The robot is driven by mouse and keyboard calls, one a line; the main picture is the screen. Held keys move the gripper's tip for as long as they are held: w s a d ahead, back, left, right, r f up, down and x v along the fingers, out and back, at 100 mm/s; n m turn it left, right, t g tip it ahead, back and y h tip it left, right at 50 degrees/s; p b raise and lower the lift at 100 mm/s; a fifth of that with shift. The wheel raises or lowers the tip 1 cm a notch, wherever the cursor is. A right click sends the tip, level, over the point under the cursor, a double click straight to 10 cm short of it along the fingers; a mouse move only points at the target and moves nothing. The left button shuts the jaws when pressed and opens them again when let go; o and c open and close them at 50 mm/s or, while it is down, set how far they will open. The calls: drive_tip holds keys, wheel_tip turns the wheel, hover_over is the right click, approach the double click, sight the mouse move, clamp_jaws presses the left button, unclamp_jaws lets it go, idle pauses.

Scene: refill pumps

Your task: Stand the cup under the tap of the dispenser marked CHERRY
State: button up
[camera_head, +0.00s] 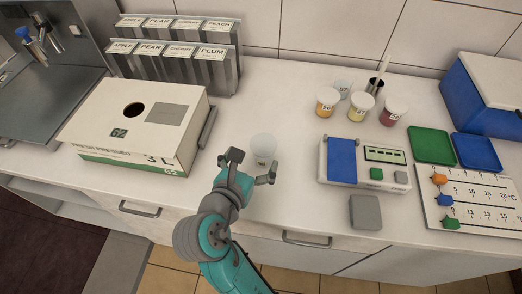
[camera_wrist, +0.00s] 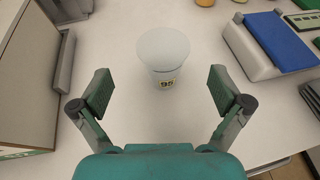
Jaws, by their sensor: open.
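A pale, frosted cup (camera_head: 263,148) stands upright on the counter; it also shows in the wrist view (camera_wrist: 163,52), with a small dark and yellow number label. My gripper (camera_head: 252,167) is open and empty; in the wrist view its two fingers (camera_wrist: 158,93) are spread wide, with the cup just beyond and between them, apart from both. CHERRY shows on two label plates of the steel rack at the back left, one in the upper row (camera_head: 187,23) and one in the lower row (camera_head: 181,50). I cannot make out a tap under either plate.
A white box (camera_head: 140,120) marked 62 stands left of my gripper. A steel unit with a blue-topped tap (camera_head: 25,38) is at the far left. Several small filled cups (camera_head: 361,106) and a blue-and-white device (camera_head: 365,163) stand to the right. The counter behind the cup is clear.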

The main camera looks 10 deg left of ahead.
sight(267, 139)
drive_tip(key=shift+x, duration=3.6)
drive_tip(key=shift+s+d+f, duration=0.1)
drive_tip(key=shift+d, duration=0.05)
drive_tip(key=c, duration=0.9)
drive_tip(key=shift+o, duration=0.2)
